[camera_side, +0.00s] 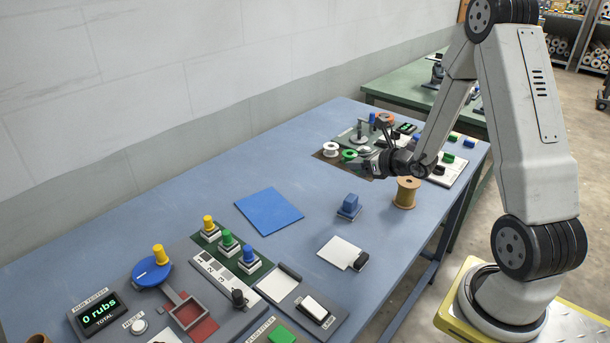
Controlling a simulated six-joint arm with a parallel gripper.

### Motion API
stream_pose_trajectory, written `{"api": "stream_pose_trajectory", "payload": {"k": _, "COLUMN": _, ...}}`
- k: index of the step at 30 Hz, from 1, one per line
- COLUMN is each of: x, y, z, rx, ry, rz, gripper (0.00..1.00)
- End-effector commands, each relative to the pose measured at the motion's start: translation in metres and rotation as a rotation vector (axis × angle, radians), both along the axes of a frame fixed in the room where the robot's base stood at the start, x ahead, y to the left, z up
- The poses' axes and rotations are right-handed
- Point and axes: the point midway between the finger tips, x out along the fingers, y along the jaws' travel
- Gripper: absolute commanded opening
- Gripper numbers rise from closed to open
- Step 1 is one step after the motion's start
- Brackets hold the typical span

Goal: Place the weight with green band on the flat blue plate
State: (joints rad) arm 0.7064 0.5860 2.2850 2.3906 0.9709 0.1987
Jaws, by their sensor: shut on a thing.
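The weight with the green band (349,155) is at the back of the blue table, over or on a dark brown patch. My gripper (361,162) reaches it from the right and is shut on it. The fingertips are small here, and I cannot tell whether the weight is lifted. The flat blue plate (269,211) lies bare on the table, nearer and to the left of my gripper.
A white round weight (330,149) stands just left of the green one. A blue block (348,207) and a wooden spool (406,192) stand between plate and arm. A panel with coloured knobs (228,241) lies in front of the plate. The table behind the plate is clear.

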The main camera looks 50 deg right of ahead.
Motion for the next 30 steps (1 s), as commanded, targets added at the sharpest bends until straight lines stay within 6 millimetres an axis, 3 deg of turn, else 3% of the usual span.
{"api": "stream_pose_trajectory", "payload": {"k": 8, "x": 0.014, "y": 0.029, "z": 0.003, "rx": -0.002, "ry": -0.004, "rz": 0.077, "gripper": 0.0}}
{"api": "stream_pose_trajectory", "payload": {"k": 21, "x": 0.044, "y": 0.137, "z": 0.007, "rx": 0.001, "ry": -0.004, "rz": 0.344, "gripper": 0.0}}
{"api": "stream_pose_trajectory", "payload": {"k": 25, "x": 0.047, "y": 0.161, "z": 0.008, "rx": 0.0, "ry": -0.003, "rz": 0.403, "gripper": 0.0}}
{"api": "stream_pose_trajectory", "payload": {"k": 30, "x": 0.049, "y": 0.176, "z": 0.009, "rx": -0.001, "ry": -0.003, "rz": 0.44, "gripper": 0.0}}
